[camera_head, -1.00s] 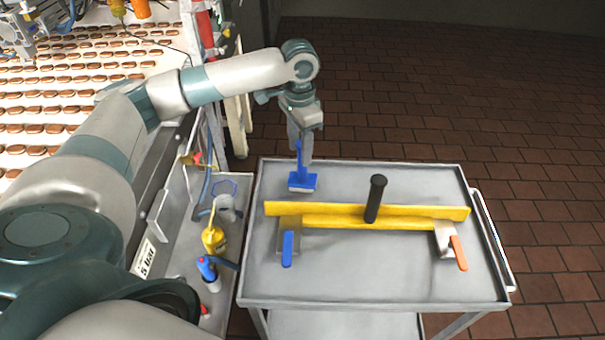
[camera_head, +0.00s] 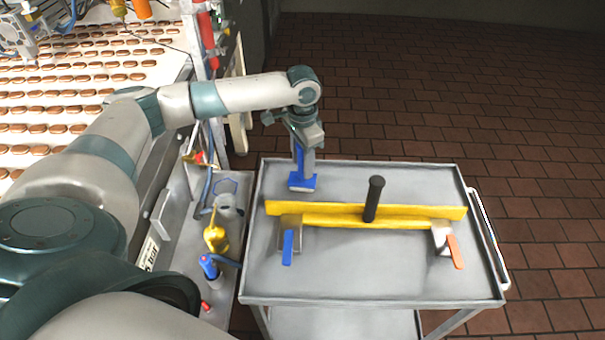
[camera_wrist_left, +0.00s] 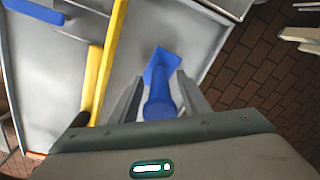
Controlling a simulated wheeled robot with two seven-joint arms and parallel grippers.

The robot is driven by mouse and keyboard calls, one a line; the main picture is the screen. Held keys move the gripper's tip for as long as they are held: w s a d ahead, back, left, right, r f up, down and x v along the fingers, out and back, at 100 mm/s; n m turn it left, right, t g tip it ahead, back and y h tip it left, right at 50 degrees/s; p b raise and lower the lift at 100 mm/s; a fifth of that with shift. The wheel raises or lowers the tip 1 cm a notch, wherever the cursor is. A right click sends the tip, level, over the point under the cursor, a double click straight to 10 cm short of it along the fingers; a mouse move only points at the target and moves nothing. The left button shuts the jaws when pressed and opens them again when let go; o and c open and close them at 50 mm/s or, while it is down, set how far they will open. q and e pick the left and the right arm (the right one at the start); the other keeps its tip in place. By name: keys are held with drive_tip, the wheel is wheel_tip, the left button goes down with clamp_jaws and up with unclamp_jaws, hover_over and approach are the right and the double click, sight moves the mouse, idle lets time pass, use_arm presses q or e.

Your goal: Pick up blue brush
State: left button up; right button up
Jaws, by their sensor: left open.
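My left gripper (camera_head: 303,150) is over the handle, coming from above. In the left wrist view the brush (camera_wrist_left: 161,68) shows its flat blue head, with its handle between the two fingers of my left gripper (camera_wrist_left: 158,98). The fingers are apart, with gaps on both sides of the handle. My right gripper is not in view.
A yellow bar (camera_head: 400,212) with a black upright handle (camera_head: 374,198) lies across the cart (camera_head: 370,285), just in front of the brush. A blue-handled scraper (camera_head: 288,247) and an orange-handled one (camera_head: 454,250) lie near it. The cart's front is clear.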

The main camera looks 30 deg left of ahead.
use_arm(q)
clamp_jaws()
drive_tip(key=shift+r, duration=0.1)
drive_tip(key=shift+r+b, duration=0.35)
drive_tip(key=shift+r, duration=0.15)
drive_tip(key=w+d+r+b, duration=0.4)
drive_tip(key=w+d+r, duration=0.1)
drive_tip(key=d+r, duration=0.5)
drive_tip(key=shift+w+b, duration=0.3)
drive_tip(key=shift+w, duration=0.1)
drive_tip(key=shift+f, duration=0.1)
